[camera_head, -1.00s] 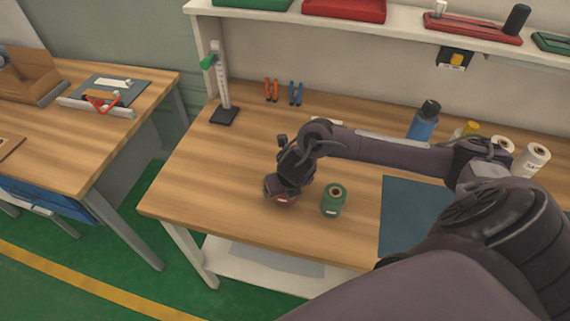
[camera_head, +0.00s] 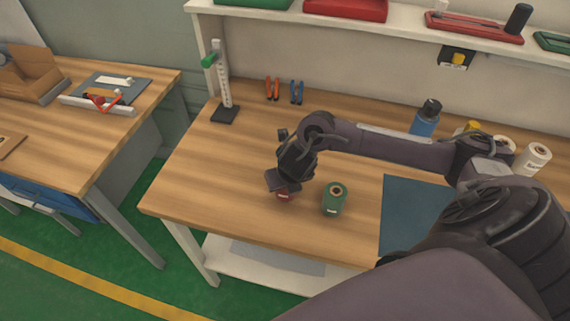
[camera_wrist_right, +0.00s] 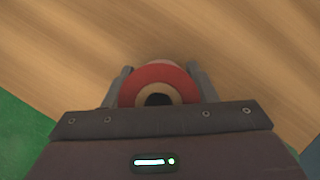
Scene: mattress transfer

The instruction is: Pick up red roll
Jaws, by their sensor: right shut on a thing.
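The red roll (camera_head: 284,195) stands on the wooden table near its front edge, mostly hidden under my right gripper in the head view. In the right wrist view the red roll (camera_wrist_right: 160,74) shows its round top, with a tan core and a dark hole, between the two fingers. My right gripper (camera_head: 284,188) points down and is shut on the red roll, one finger at each side, as the right wrist view (camera_wrist_right: 160,88) shows. I cannot tell if the roll is clear of the table. My left gripper is not in view.
A dark blue mat (camera_head: 405,215) lies further right. A blue bottle (camera_head: 424,122) and white rolls (camera_head: 533,159) stand at the back right. The table's left part is clear.

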